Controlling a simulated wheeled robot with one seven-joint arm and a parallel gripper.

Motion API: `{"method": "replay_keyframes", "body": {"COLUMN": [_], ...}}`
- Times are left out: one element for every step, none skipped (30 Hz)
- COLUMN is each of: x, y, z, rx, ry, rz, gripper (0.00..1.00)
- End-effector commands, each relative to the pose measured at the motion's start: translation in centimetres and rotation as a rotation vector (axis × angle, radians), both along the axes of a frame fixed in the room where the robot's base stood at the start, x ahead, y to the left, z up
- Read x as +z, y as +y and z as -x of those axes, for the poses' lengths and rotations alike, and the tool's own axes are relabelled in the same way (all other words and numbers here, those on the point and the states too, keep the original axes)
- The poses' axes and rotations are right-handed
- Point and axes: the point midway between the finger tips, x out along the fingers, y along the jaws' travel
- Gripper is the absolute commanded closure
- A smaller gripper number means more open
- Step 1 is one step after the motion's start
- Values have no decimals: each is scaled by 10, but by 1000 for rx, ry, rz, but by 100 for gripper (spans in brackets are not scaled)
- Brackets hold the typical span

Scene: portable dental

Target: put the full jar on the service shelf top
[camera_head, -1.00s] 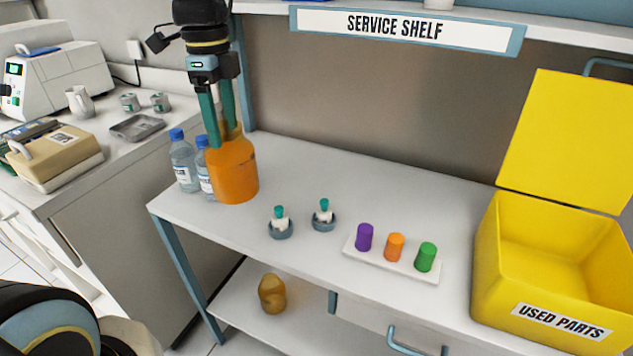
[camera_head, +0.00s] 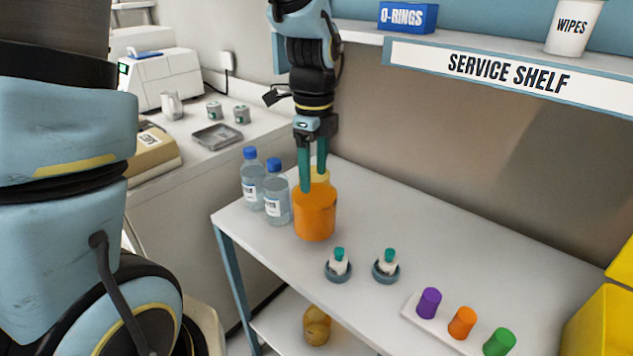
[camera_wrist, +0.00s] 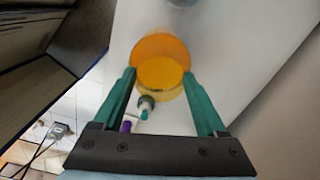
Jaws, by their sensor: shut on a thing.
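An orange jar (camera_head: 315,216) with a paler amber neck is upright between the two teal fingers of my gripper (camera_head: 313,178), at the left end of the white worktop (camera_head: 400,215). My gripper is shut on its neck, from above. I cannot tell whether its base touches the worktop. The wrist view shows the jar (camera_wrist: 160,48) between the fingertips (camera_wrist: 162,80). A smaller amber jar (camera_head: 316,327) stands on the lower shelf below. The raised shelf board labelled SERVICE SHELF (camera_head: 508,72) runs along the back, above the worktop; only part of its top shows.
Two blue-capped bottles (camera_head: 276,195) stand close left of the held jar. Two small teal-topped items (camera_head: 338,266) and a rack of coloured cylinders (camera_head: 462,323) are in front. An O-RINGS box (camera_head: 408,16) and WIPES tub (camera_head: 572,27) occupy the raised shelf. A yellow bin (camera_head: 600,325) is at right.

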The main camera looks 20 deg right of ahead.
Motion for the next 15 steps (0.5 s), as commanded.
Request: {"method": "replay_keyframes", "body": {"x": [-6,-11,-16,-20,-23,-26,-28,-29,-30,-30,-30,-30,-30,-30,-30], "y": [0,0,0,0,0,0,0,0,0,0,0,0,0,0,0], "z": [1,1,1,1,0,0,0,0,0,0,0,0,0,0,0], "rx": [-1,-1,-1,-1,0,0,0,0,0,0,0,0,0,0,0], "ry": [2,3,3,3,2,2,1,0,-1,-1,-1,-1,-1,-1,-1], "rz": [-2,-3,-4,-3,-2,-2,-1,0,1,1,1,1,1,1,1], "gripper": [100,100,100,100,100,100,100,100,100,100,100,100,100,100,100]}}
